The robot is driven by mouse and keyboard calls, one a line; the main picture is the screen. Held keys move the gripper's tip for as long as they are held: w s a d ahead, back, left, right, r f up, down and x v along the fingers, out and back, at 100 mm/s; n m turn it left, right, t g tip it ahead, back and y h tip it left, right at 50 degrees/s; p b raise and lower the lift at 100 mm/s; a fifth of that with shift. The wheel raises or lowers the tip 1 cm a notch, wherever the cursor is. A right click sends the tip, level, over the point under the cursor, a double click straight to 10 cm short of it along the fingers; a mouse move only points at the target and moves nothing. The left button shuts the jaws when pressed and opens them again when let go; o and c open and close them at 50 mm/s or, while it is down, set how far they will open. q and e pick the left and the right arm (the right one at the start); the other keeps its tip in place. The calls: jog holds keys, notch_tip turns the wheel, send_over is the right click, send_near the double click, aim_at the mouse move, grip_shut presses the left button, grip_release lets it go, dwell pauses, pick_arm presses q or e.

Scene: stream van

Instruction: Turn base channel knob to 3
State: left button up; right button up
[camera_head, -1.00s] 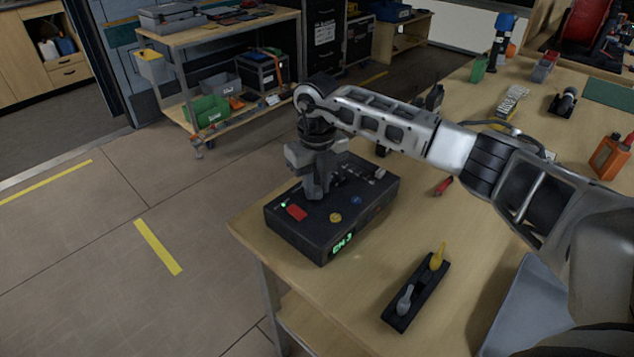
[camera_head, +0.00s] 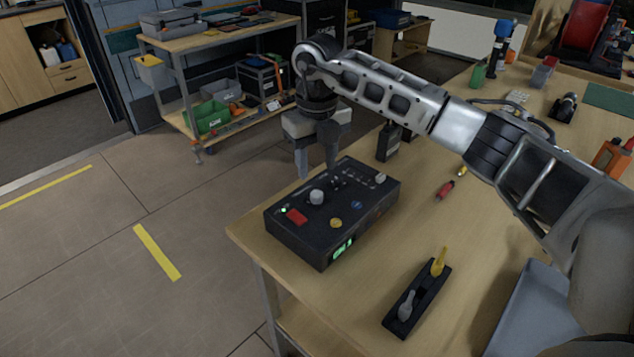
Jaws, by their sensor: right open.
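The black base box (camera_head: 290,243) sits near the left corner of the workbench. A light grey round knob (camera_head: 316,197) stands on its top, next to a red button (camera_head: 297,217) and a small green light. A yellow button (camera_head: 336,223) and a blue one (camera_head: 356,205) are also on top. A green display (camera_head: 343,249) on the front face is lit, but its digits are hard to read now. My right gripper (camera_head: 317,172) is open and empty, pointing down above and behind the knob, clear of it. My left gripper is not in view.
A black holder (camera_head: 418,300) with a grey and a yellow tool lies at the bench front. A grey tray (camera_head: 535,310) is at the right. A black handset (camera_head: 389,143) stands behind the box, and a red screwdriver (camera_head: 445,190) lies right of it.

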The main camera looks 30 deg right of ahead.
notch_tip(320, 180, up, 9)
jog(key=shift+b, duration=0.3)
dwell(0.5)
